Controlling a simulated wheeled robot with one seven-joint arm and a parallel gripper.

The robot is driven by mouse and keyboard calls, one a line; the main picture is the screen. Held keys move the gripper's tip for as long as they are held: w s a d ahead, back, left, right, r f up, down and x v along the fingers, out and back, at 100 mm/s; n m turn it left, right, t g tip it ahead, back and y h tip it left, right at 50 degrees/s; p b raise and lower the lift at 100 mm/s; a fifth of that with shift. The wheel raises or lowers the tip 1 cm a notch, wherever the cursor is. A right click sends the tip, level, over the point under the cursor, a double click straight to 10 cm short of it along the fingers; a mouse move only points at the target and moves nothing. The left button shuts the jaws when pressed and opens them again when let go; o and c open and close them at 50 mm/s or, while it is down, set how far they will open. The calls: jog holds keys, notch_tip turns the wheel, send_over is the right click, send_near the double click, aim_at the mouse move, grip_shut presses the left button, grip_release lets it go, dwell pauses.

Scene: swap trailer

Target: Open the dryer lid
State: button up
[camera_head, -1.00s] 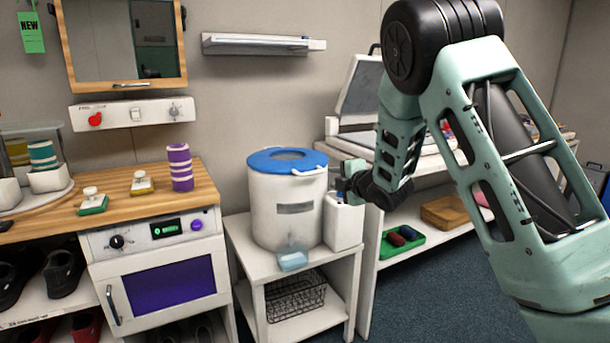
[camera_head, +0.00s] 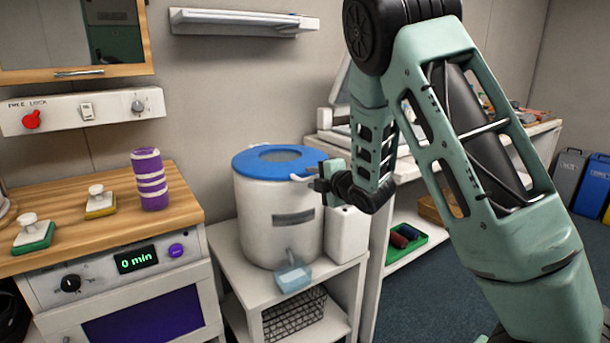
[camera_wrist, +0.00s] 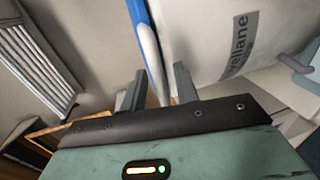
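The dryer is a white drum (camera_head: 275,218) with a blue lid (camera_head: 250,163) lying flat and closed on top. A white handle (camera_head: 303,178) sticks out at the lid's right front edge. My gripper (camera_head: 322,176) is beside this handle, at about lid height. In the wrist view my gripper (camera_wrist: 160,78) has its two fingers apart, with the pale handle (camera_wrist: 149,48) and blue lid edge (camera_wrist: 138,12) running down toward the gap between them. I cannot tell whether either finger touches the handle. The drum wall (camera_wrist: 200,45) shows on the right there.
A wooden counter (camera_head: 113,209) is to the left. A wall shelf (camera_head: 245,20) hangs above.

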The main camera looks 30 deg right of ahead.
jog(key=shift+w, duration=0.25)
grip_shut()
